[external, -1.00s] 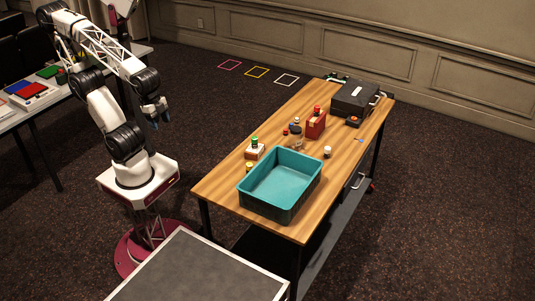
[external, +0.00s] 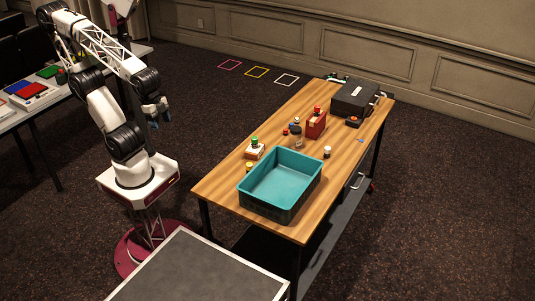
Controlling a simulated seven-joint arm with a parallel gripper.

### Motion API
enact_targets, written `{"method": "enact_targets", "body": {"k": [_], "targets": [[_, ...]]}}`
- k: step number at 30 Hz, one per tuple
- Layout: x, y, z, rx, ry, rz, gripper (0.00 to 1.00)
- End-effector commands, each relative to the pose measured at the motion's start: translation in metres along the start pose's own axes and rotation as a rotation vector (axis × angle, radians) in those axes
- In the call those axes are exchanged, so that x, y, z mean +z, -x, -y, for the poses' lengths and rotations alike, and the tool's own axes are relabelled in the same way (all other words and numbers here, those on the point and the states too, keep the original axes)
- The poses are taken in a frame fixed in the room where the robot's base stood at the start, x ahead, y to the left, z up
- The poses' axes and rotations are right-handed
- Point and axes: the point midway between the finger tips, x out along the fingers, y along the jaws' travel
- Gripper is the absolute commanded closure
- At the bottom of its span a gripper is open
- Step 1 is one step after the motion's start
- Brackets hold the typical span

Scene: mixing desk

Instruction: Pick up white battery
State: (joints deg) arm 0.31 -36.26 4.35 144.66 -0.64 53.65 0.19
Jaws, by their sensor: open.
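My gripper (external: 156,113) hangs open and empty in the air to the left of the wooden table (external: 220,190), well apart from everything on it. A small upright cylinder with a white top and dark lower part (external: 327,152) stands on the table, right of the teal bin; it may be the white battery, but it is too small to be sure. A white block (external: 254,154) with a green-topped cylinder (external: 254,142) on it sits at the table's left edge.
A large teal bin (external: 306,185) fills the table's near end. A yellow-topped item (external: 249,166) stands beside it. A red holder (external: 316,125), a bottle (external: 296,138) and small red pieces stand mid-table. A black case (external: 354,97) sits at the far end.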

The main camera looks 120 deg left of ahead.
Motion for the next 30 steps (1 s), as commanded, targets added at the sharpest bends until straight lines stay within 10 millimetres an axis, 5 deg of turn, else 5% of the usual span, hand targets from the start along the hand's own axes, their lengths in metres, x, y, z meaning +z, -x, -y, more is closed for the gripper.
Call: {"method": "enact_targets", "body": {"k": [8, 14, 30], "targets": [[-0.044, -0.003, 0.011, 0.001, 0.217, -0.055, 0.36], [-0.107, -0.011, 0.032, 0.019, 0.531, -0.137, 0.36], [-0.271, -0.07, 0.132, 0.179, 1.449, -0.384, 0.36]]}}
